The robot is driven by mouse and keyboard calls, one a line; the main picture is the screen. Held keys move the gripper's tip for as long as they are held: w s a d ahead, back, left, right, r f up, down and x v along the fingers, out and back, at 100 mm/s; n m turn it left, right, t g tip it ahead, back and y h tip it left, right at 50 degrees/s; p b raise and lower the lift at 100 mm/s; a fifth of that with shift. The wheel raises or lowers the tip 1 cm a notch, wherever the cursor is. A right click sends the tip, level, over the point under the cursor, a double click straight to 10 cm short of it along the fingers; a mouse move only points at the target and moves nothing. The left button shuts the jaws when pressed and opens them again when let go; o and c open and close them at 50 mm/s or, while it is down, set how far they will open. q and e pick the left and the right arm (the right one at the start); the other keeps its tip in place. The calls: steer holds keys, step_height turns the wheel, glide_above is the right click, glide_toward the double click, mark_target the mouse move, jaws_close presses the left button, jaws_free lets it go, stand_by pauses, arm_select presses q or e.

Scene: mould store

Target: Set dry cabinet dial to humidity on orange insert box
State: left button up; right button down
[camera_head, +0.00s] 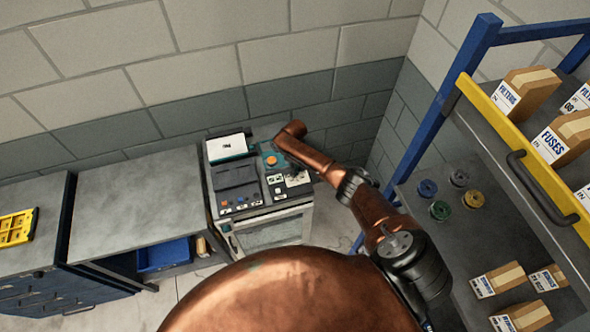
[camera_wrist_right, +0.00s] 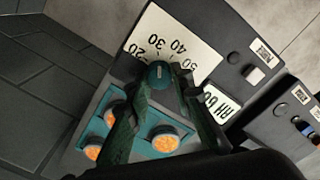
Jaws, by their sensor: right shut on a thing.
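The dial (camera_wrist_right: 159,72) is a round teal knob with a small light mark, on a white scale plate (camera_wrist_right: 190,52) with figures from 20 to 50 visible. My right gripper (camera_wrist_right: 163,82) is shut on it, a dark green finger on each side. Which figure the mark points at, I cannot tell. A teal box with round orange inserts (camera_wrist_right: 165,138) lies beside the dial, partly behind the fingers; it also shows in the head view (camera_head: 270,160). A white label (camera_wrist_right: 220,103) near it seems to read RH 60, partly covered. The dry cabinet (camera_head: 272,232) stands under these. My left gripper is not in view.
A dark device with buttons (camera_head: 236,185) and a white-topped box (camera_head: 226,147) sit left of the dial. A grey bench (camera_head: 140,205) lies farther left. At right, a blue-framed shelf (camera_head: 440,110) holds cartons (camera_head: 525,90) and several coloured spools (camera_head: 440,210).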

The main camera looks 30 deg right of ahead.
steer(key=shift+n, duration=0.5)
steer(key=c, duration=1.7)
jaws_free()
steer(key=shift+s, duration=0.1)
step_height(320, 180, up, 12)
